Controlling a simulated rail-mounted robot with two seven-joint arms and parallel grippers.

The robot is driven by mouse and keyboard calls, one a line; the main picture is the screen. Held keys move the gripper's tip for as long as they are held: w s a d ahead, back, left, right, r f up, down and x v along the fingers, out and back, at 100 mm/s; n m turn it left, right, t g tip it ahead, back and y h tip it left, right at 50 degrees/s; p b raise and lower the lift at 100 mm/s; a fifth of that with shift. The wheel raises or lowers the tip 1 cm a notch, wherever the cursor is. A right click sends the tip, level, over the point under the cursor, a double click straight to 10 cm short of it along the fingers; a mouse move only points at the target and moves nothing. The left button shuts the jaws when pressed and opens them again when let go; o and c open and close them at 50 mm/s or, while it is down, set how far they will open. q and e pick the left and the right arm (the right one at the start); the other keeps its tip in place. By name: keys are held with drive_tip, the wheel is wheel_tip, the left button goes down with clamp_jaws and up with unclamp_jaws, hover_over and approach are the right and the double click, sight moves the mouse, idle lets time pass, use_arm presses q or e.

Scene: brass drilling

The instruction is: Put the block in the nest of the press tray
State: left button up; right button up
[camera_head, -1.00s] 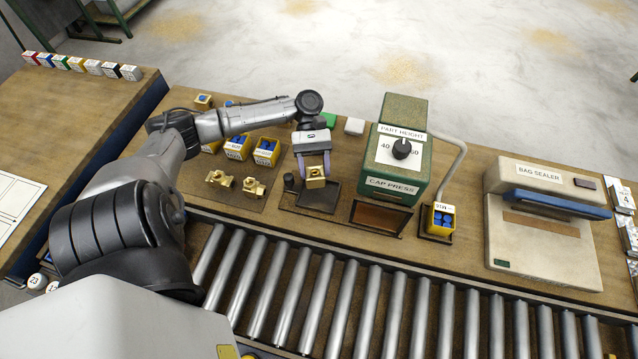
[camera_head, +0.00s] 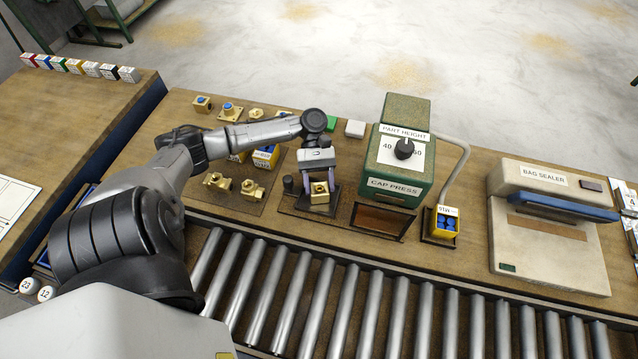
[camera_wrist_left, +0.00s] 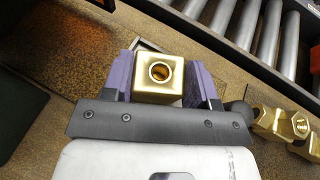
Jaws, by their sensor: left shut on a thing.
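The brass block (camera_head: 320,198) is a small golden cube with a round hole in its top. My left gripper (camera_head: 319,187) is shut on it, with a purple finger on each side; the grip also shows in the wrist view, around the block (camera_wrist_left: 158,92). The dark press tray (camera_head: 327,209) is directly under and around the block in the head view, left of the green cap press. The block hides the nest, so I cannot tell whether it touches the tray floor. My right gripper is in neither view.
The cap press (camera_head: 396,165) stands just right of the tray, with a brown open tray (camera_head: 379,221) at its front. Brass fittings (camera_head: 252,189) lie on a mat to the left. The roller conveyor (camera_head: 330,300) runs along the front. A bag sealer (camera_head: 550,230) stands at right.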

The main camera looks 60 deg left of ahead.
use_arm(q)
drive_tip(key=o, duration=1.3)
drive_tip(key=v, duration=1.2)
